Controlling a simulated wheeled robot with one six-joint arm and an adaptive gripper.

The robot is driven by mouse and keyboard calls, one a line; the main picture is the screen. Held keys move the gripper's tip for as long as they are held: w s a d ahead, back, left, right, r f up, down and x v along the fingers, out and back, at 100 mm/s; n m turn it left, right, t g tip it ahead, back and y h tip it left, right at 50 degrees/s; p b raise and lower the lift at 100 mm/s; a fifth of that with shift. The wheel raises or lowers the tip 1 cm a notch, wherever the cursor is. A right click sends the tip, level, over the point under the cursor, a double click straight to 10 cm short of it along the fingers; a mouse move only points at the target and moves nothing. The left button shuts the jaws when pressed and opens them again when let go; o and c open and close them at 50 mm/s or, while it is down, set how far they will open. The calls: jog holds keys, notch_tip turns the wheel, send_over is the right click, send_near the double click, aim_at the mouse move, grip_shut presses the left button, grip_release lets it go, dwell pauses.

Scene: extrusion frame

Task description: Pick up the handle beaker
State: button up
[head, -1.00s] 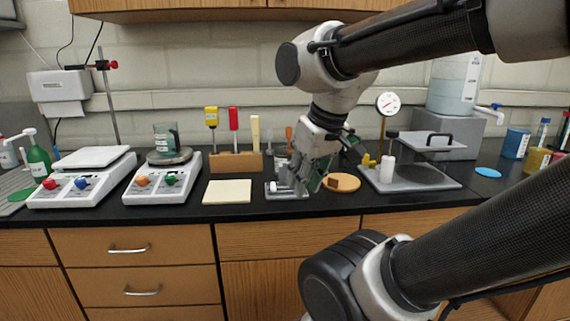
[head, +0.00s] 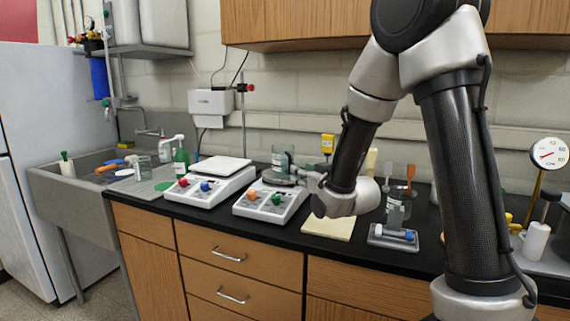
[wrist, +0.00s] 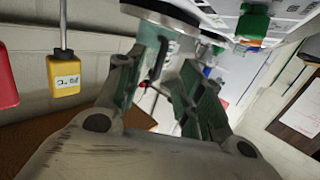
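The handle beaker (head: 280,158) is clear, greenish glass and stands upright on the round dark plate of the right-hand white device (head: 268,202). My gripper (head: 302,174) is just to the right of the beaker in the head view, low and level with it, partly hidden by my wrist. In the wrist view, my gripper's green-padded fingers (wrist: 176,82) are spread with a gap between them, close to the dark round plate (wrist: 160,14). The beaker's outline is hard to make out there. I cannot tell whether a finger touches it.
A white device (head: 215,178) with red and blue knobs stands left of the beaker. A cream pad (head: 328,224) lies below my wrist. A yellow-tagged tool (head: 327,144) stands behind, and shows close by in the wrist view (wrist: 64,74). A sink (head: 80,190) is at far left.

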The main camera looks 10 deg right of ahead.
aim_at(290, 164)
jog(key=shift+t+y, duration=0.4)
jog(key=shift+t, duration=0.1)
jog(key=x, duration=0.8)
jog(key=shift+w+a+r, duration=0.1)
jog(key=shift+w+r, duration=0.1)
jog(key=shift+w, duration=0.15)
grip_shut()
